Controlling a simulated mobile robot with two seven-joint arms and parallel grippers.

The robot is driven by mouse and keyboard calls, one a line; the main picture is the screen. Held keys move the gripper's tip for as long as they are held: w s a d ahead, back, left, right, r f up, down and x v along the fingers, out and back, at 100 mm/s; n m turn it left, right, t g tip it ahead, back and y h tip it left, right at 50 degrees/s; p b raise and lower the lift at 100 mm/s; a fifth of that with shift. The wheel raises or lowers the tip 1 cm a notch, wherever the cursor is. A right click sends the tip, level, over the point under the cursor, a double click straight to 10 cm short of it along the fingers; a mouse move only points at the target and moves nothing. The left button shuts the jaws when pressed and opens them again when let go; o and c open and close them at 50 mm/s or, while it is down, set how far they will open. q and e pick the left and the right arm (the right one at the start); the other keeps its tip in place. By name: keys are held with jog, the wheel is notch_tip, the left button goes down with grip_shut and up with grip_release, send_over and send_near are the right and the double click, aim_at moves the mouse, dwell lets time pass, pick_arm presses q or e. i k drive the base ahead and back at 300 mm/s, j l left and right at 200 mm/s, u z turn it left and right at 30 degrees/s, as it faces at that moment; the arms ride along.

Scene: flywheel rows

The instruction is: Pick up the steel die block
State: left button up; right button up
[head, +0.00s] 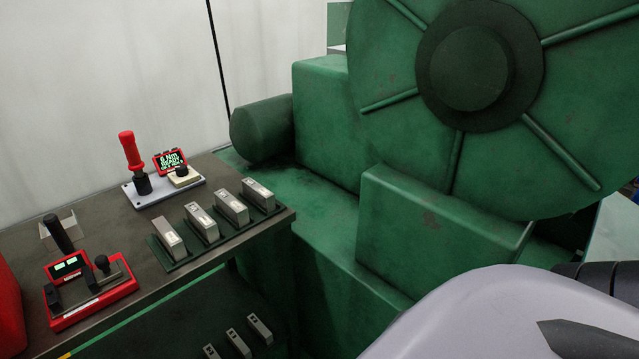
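Several steel blocks stand in a row on a dark green rack (199,257) at the right end of the dark workbench. From left to right they include a steel block (167,238), a second (202,222), a third (231,207) and a fourth (258,193). They look alike, each with small dark marks on its top; I cannot tell which one the task means. Neither of my grippers shows. A pale grey part of my own arm or body fills the lower right corner, well away from the blocks.
A red-handled tool (131,152) and a small display (171,161) stand on a grey plate behind the blocks. A red device (91,291) sits front left. More blocks (237,343) lie lower down. A large green flywheel machine (330,215) stands right of the bench (104,217).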

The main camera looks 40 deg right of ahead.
aim_at(265, 198)
jog(key=z, duration=1.05)
